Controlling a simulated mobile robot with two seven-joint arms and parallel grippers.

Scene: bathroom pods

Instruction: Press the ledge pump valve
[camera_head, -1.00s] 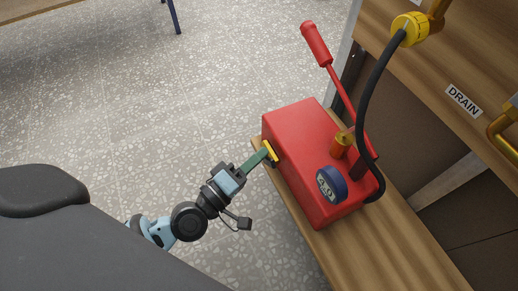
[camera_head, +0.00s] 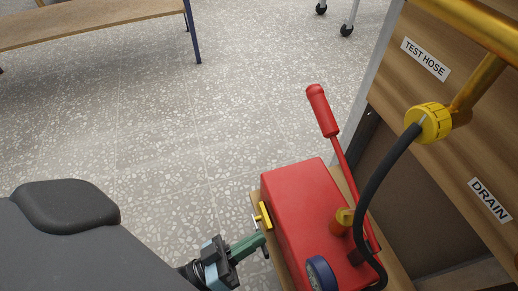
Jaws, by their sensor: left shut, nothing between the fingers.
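The red box-shaped pump (camera_head: 305,205) sits on a wooden ledge at the lower right, with its bottom part cut off by the picture edge. A small yellow lever-like piece (camera_head: 265,215), which looks like the valve, is on the pump's left side. A brass fitting (camera_head: 341,222) and a round dark blue gauge (camera_head: 320,275) are also on the pump. My left gripper (camera_head: 263,244) is shut and empty, with its green fingers just below the yellow piece in the picture. A small gap seems to show between them. My right gripper is not in view.
The pump's red handle (camera_head: 318,110) sticks up. A black hose (camera_head: 378,185) runs from the pump to a yellow coupling (camera_head: 430,123) on a wooden panel labelled TEST HOSE and DRAIN. A bench (camera_head: 90,22) stands at the upper left. Open floor lies left of the pump.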

